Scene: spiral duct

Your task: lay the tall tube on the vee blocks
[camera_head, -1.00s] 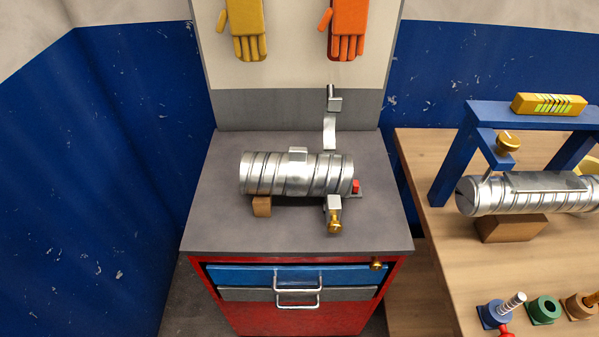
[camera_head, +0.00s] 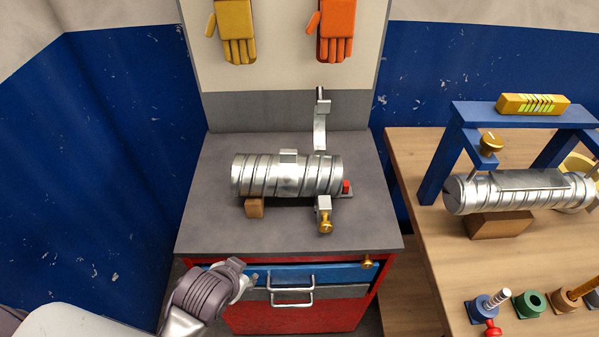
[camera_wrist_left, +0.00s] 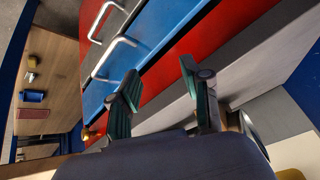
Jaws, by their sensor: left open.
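A silver spiral tube (camera_head: 265,178) lies on its side on the grey cabinet top (camera_head: 215,232). A wooden block (camera_head: 254,207) shows under its left part; whether it has a vee is hidden. A second silver spiral tube (camera_head: 515,192) lies on a brown block (camera_head: 498,224) on the right-hand bench, beneath a blue frame. No tube stands upright in view. My left gripper (camera_head: 246,283) is in front of the cabinet's drawers, below the top's front edge, apart from the tubes. In the left wrist view its fingers (camera_wrist_left: 160,98) are spread and empty. My right gripper is out of view.
A metal strap (camera_head: 320,127) stands behind the cabinet tube, and a brass-knobbed clamp (camera_head: 325,216) is in front. Drawer handles (camera_head: 291,282) stick out near my left gripper. The blue frame (camera_head: 440,160) carries a yellow level (camera_head: 533,104). Coloured holders (camera_head: 531,303) stand at the bench front.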

